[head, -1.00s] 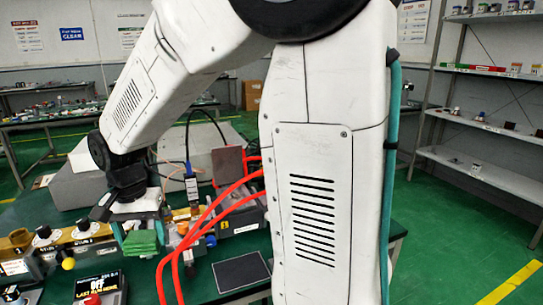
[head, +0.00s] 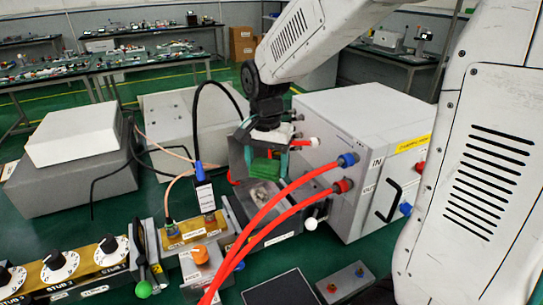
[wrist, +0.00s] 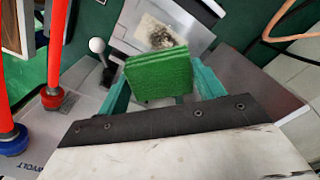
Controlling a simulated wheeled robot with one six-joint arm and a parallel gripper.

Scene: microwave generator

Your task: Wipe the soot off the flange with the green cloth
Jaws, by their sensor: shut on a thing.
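My gripper (head: 266,160) has teal fingers and is shut on the green cloth (head: 264,168), a folded pad. The wrist view shows the cloth (wrist: 158,73) between the fingers. The flange (wrist: 196,28) is a pale metal plate beyond the cloth in the wrist view, with a dark soot smudge (wrist: 160,38) on a cream patch. The cloth appears to be above the flange, but I cannot tell how large the gap is.
Red hoses (head: 283,192) run close to the right of the gripper to a grey box (head: 365,130) marked IN and OUT. A black cable (head: 200,105) arches at the left. Tuner knobs (head: 60,263) stand at the front left. A white-knobbed lever (wrist: 97,45) is beside the flange.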

